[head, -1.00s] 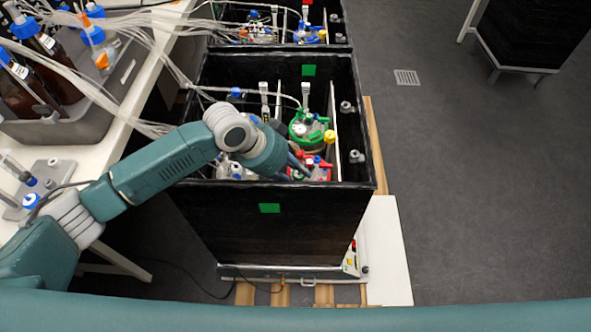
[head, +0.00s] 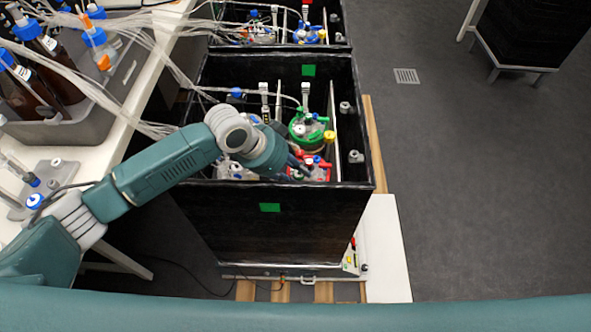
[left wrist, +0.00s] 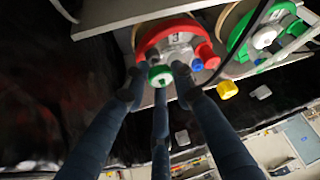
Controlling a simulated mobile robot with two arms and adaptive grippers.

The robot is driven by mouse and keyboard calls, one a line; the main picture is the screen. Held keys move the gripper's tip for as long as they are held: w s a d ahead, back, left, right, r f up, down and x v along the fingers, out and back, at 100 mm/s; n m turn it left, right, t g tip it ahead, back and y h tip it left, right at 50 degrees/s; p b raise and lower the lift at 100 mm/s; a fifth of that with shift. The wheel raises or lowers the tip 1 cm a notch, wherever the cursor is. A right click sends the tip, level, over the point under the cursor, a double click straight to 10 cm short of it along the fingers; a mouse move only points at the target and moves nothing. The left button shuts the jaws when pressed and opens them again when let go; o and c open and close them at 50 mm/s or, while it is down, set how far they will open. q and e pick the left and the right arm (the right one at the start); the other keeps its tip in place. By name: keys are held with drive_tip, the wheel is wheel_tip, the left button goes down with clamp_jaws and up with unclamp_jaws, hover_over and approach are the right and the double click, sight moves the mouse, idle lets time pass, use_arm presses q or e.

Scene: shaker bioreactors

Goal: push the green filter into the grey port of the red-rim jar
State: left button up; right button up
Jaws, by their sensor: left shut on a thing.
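The red-rim jar (head: 322,170) stands in the front right of the black box, partly covered by my gripper. In the left wrist view its red rim (left wrist: 149,42) curves around a pale lid. My left gripper (head: 301,173) reaches down over the jar's left part. In the left wrist view its fingers (left wrist: 160,80) are shut around the green filter (left wrist: 160,76), a small green ring with a white centre. The filter sits at the lid's near edge. The grey port is not clearly visible, and I cannot tell whether the filter touches it. My right gripper is out of view.
The green-rim jar (head: 298,129) stands just behind, with a yellow cap (head: 330,136) at its side. The black box's front wall (head: 230,212) rises close below my arm. Thin tubes (head: 170,60) run from the bench into the boxes. Open floor lies right.

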sight(295, 178)
use_arm(q)
drive_tip(key=shift+f, duration=0.95)
idle(1.3)
drive_tip(key=shift+s+a+f, duration=0.2)
drive_tip(key=shift+s+f, duration=0.15)
drive_tip(key=shift+f, duration=0.4)
idle(0.8)
drive_tip(key=shift+o, duration=0.3)
drive_tip(key=o, duration=0.8)
drive_tip(key=shift+w+f, duration=0.1)
drive_tip(key=shift+w, duration=0.05)
drive_tip(key=shift+d, duration=0.1)
drive_tip(key=shift+w+r, duration=0.1)
drive_tip(key=shift+r, duration=0.15)
drive_tip(key=shift+r, duration=0.35)
drive_tip(key=v, duration=1.1)
drive_tip(key=shift+a, duration=0.3)
